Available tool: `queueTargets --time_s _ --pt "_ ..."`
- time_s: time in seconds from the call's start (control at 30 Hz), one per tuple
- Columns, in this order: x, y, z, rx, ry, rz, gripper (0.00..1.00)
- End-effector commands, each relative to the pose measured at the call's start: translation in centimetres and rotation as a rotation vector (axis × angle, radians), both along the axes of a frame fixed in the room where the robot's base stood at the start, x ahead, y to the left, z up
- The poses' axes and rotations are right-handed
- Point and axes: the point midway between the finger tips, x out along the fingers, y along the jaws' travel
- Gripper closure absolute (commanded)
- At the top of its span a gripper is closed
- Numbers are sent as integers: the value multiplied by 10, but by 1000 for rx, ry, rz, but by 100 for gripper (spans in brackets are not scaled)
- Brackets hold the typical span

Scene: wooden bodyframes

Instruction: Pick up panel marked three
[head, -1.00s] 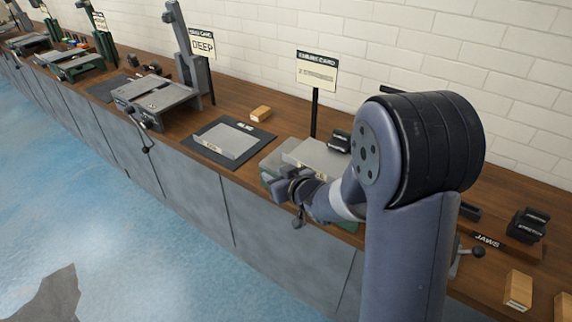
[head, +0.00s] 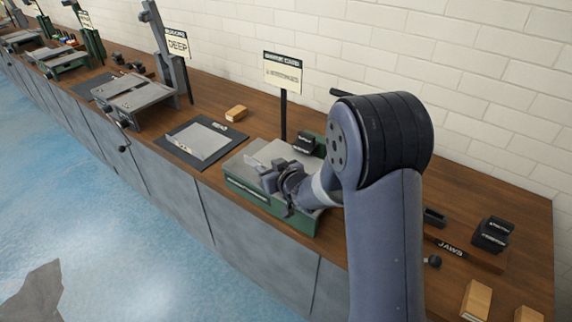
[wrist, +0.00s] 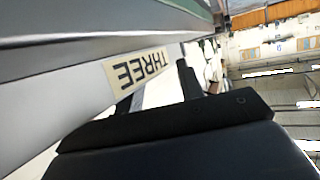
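A grey panel (head: 268,152) lies on a green-sided fixture (head: 250,190) on the bench, partly hidden by my gripper. In the wrist view, the panel's edge (wrist: 60,85) runs close across the upper left, with its label THREE (wrist: 138,68) upside down. My gripper (head: 268,178) is at the front edge of this panel. In the wrist view, its two dark fingers (wrist: 157,92) stand apart with a pale gap between them, close below the label. Contact with the panel cannot be told.
Another grey panel (head: 197,140) lies on a dark mat (head: 223,148) to the left. A wooden block (head: 236,113) lies behind it. A sign on a post (head: 283,72) stands behind the fixture. Black blocks (head: 492,235) and wooden blocks (head: 476,300) lie to the right.

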Motion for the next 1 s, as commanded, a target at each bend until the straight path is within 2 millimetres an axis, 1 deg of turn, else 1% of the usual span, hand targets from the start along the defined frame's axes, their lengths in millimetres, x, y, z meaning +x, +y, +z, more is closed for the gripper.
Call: queueTargets --time_s 0.1,0.53,0.57,1.0 --pt "0 0 0 0 0 0 64" --pt "0 0 0 0 1 0 99" --pt "0 0 0 0 1 0 100" --pt "-1 0 -1 -1 2 0 100"
